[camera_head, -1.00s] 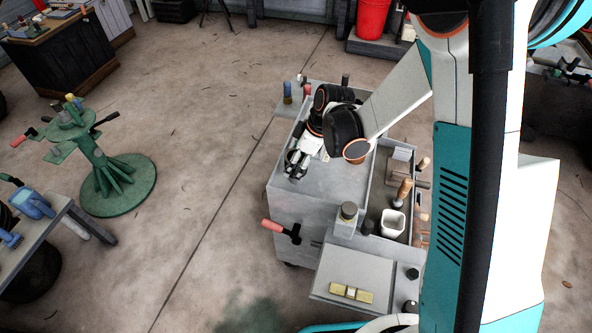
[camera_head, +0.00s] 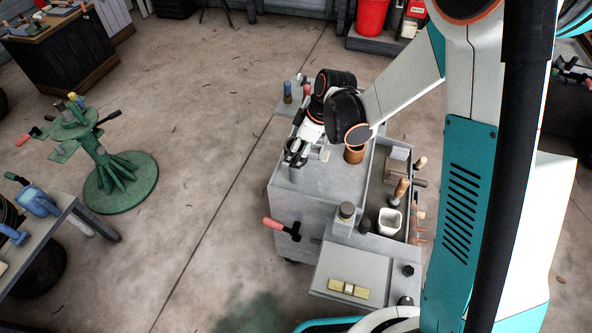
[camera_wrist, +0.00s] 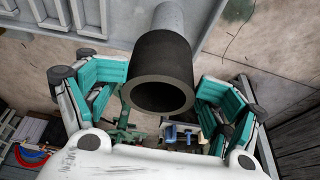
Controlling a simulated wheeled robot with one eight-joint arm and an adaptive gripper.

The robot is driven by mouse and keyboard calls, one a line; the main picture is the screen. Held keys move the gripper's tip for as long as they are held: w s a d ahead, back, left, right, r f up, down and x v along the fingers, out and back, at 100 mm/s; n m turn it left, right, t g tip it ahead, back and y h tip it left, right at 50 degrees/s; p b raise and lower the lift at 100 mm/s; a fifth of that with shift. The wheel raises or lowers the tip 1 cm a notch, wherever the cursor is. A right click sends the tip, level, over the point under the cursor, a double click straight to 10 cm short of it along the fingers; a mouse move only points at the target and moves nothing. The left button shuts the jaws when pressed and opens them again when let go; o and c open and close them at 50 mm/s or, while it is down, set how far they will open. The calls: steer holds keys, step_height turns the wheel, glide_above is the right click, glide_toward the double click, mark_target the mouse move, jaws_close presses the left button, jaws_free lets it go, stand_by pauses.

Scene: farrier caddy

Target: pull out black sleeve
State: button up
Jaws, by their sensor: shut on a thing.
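The black sleeve (camera_wrist: 162,72) is a thick dark ring with its open end facing my wrist camera. It sits around the end of a light grey cylinder (camera_wrist: 184,16) that runs up out of the wrist view. My gripper (camera_head: 296,158) is over the far left part of the grey caddy's top (camera_head: 335,183), and it also shows in the wrist view (camera_wrist: 164,88). Its teal-padded fingers stand on the left and right of the sleeve, and it is shut on it. The exact contact is hard to see. In the head view the sleeve is mostly hidden by the gripper.
A copper-brown cup (camera_head: 354,155) stands on the caddy top beside my wrist. A side bin holds a white cup (camera_head: 390,222) and wooden-handled tools (camera_head: 401,190). A red-handled lever (camera_head: 278,226) sticks out at the left. A green stand (camera_head: 120,185) is farther left, with open floor between.

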steer(key=shift+r+p, duration=0.8)
steer(key=shift+r, duration=0.7)
